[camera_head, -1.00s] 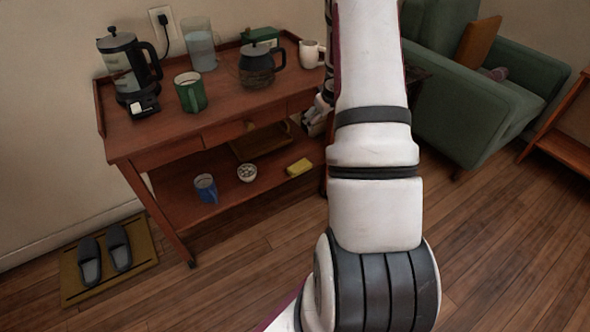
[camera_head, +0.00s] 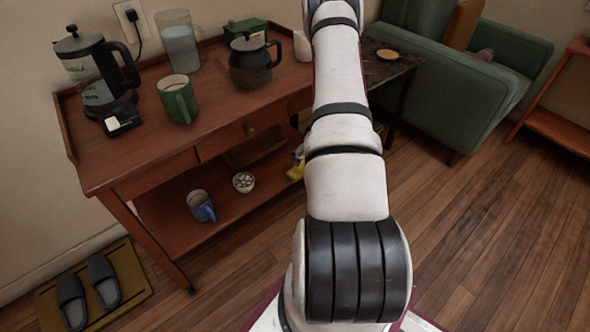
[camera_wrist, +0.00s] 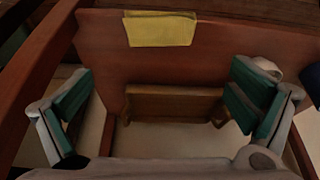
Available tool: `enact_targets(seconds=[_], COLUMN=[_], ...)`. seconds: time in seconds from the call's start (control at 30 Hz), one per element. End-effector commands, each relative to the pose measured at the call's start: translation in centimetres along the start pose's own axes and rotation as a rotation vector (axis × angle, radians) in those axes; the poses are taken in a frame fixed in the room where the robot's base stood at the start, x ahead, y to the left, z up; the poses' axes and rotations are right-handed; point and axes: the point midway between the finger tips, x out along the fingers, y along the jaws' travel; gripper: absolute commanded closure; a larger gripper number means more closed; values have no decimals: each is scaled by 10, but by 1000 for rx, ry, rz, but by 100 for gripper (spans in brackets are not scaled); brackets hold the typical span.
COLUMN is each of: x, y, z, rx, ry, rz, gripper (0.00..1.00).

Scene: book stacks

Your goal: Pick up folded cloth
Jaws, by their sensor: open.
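The folded cloth is yellow. In the head view, a small part of the cloth (camera_head: 296,173) shows on the lower shelf of the cart, beside my arm, which hides the rest. In the wrist view the cloth (camera_wrist: 160,29) lies flat on a red-brown wooden surface at the top of the picture. My gripper (camera_wrist: 162,80) is open and empty, its green-padded fingers wide apart. The cloth is apart from both fingers, beyond them in the picture. In the head view the gripper is mostly hidden by my arm.
A blue mug (camera_head: 201,206) and a small bowl (camera_head: 243,182) stand on the lower shelf left of the cloth. The cart's top (camera_head: 215,110) overhangs them, holding a coffee press, a green mug and a dark pot. A green armchair (camera_head: 460,85) stands right. Floor in front is clear.

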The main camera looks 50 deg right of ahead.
Motion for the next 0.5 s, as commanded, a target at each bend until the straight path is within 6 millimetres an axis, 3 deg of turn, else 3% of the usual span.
enact_targets(seconds=[0.3,0.5], x=[61,76], y=[0,0], z=[1,0], rx=[0,1], ry=[-1,0], rz=[-1,0], gripper=[0,0])
